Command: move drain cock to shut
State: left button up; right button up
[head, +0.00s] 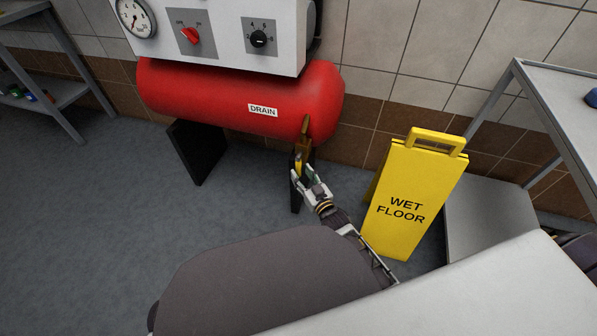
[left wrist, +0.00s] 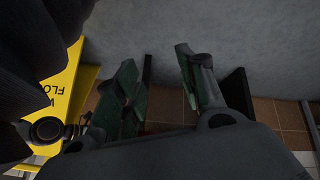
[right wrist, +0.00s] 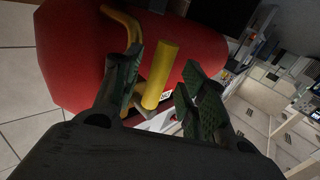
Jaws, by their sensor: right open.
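The drain cock is a brass fitting (head: 304,146) under the right end of the red tank (head: 220,95), below a white DRAIN label (head: 262,110). A yellow lever (head: 298,166) hangs below it. In the right wrist view the yellow lever (right wrist: 161,75) is a thick rod beside a bent yellow pipe (right wrist: 124,22). My right gripper (head: 308,180) is just below the cock. Its fingers (right wrist: 158,92) are open on either side of the lever, and contact cannot be told. My left gripper (left wrist: 160,80) is open and empty in the left wrist view.
A yellow WET FLOOR sign (head: 411,195) stands right of the tank, close to my right arm. A dark support leg (head: 197,152) holds the tank's left side. A metal table (head: 545,90) stands at the right and a shelf (head: 55,95) at the left. Grey floor is clear at left.

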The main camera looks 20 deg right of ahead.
aim_at(300, 172)
jog(key=shift+w+a+b, duration=0.15)
jog(key=shift+w+b, duration=0.1)
jog(key=shift+w, duration=0.45)
jog(key=shift+w+a+b, duration=0.15)
jog(key=shift+w+b, duration=0.05)
jog(key=shift+w, duration=0.45)
pick_arm(q)
jog(key=shift+d+f+t, duration=0.2)
jog(key=shift+f+t, duration=0.1)
jog(key=shift+f, duration=1.05)
pick_arm(e)
jog(key=shift+w, duration=0.25)
jog(key=shift+c, duration=0.2)
grip_shut()
pick_arm(q)
jog(key=shift+w+r, duration=0.2)
